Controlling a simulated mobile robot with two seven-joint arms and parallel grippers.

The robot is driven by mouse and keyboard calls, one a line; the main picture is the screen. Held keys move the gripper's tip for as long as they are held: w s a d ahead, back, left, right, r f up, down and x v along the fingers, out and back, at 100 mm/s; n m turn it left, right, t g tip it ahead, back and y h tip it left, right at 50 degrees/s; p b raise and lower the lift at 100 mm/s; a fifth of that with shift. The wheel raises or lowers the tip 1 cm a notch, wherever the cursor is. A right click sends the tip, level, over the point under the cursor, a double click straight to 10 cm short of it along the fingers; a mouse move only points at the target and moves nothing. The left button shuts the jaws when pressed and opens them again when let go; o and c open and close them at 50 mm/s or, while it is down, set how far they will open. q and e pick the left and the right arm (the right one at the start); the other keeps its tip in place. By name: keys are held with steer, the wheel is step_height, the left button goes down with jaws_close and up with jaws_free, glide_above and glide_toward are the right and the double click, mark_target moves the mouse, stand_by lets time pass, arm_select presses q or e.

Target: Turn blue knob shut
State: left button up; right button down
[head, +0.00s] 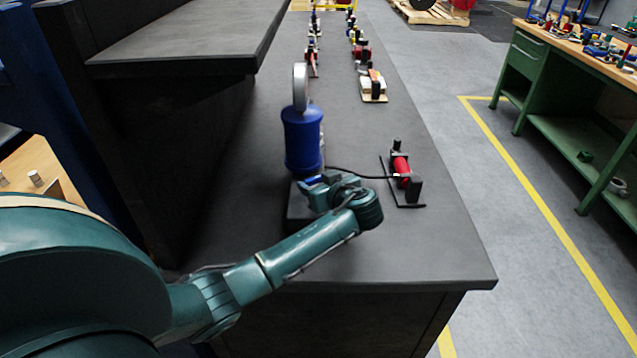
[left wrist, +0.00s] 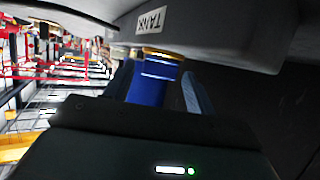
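A valve actuator with a tall blue body (head: 302,140) and a grey ring on top stands on a dark base (head: 300,207) on the bench. The blue knob (left wrist: 148,88) shows in the left wrist view, sticking out from a dark block with a "TANK" label (left wrist: 151,21). I cannot make the knob out clearly in the head view. My left gripper (head: 316,184) is at the lower part of the actuator. In the left wrist view its fingers (left wrist: 158,88) stand on either side of the knob, with a gap at the right finger. My right gripper is not in view.
A red and black device (head: 402,168) stands on the bench (head: 440,245) to the right, with a black cable running toward the actuator. A raised dark shelf (head: 180,40) is at the left. More devices stand farther along the bench. The bench's front right is clear.

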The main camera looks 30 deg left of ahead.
arm_select(q)
steer(key=c, duration=0.8)
steer(key=shift+s, duration=0.1)
steer(key=m, duration=0.1)
steer(key=m+t+h, duration=0.1)
steer(key=t+h, duration=0.1)
steer(key=shift+s+a+m+p, duration=0.25)
steer(key=shift+m+p, duration=0.05)
steer(key=shift+m, duration=0.1)
steer(key=shift+s+a+m+t+h, duration=0.1)
steer(key=shift+a+m+t+h, duration=0.1)
steer(key=shift+m+t+h, duration=1)
steer(key=shift+m, duration=0.3)
steer(key=o, duration=1)
